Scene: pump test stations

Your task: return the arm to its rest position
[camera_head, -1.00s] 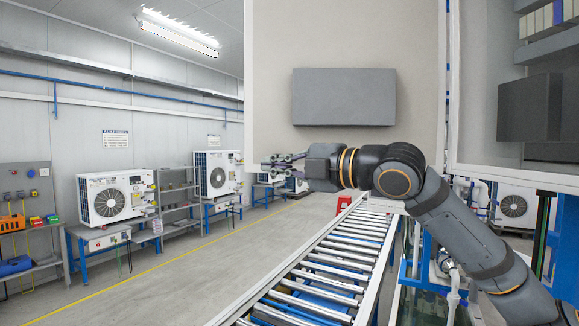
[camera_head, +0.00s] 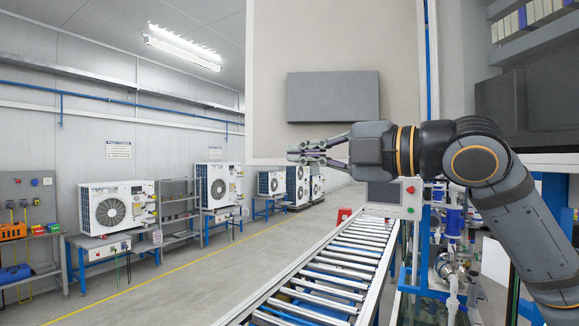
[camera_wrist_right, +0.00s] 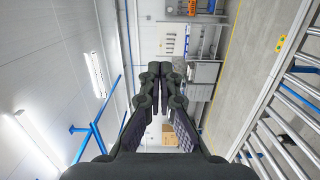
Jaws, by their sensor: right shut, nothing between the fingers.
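My right arm comes in from the right in the head view, bent at a joint with orange rings. My right gripper (camera_head: 305,152) points left, in front of the light panel and above the far part of the roller conveyor. Its fingers are shut and empty. In the right wrist view, the gripper (camera_wrist_right: 160,80) shows its fingertips together with nothing between them. My left gripper is not in view.
The roller conveyor (camera_head: 340,262) runs below my right arm. A light panel (camera_head: 400,60) with a grey box (camera_head: 333,97) stands behind the arm. A small screen (camera_head: 384,194) and pump piping (camera_head: 452,225) stand below it. Open floor (camera_head: 190,275) lies left.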

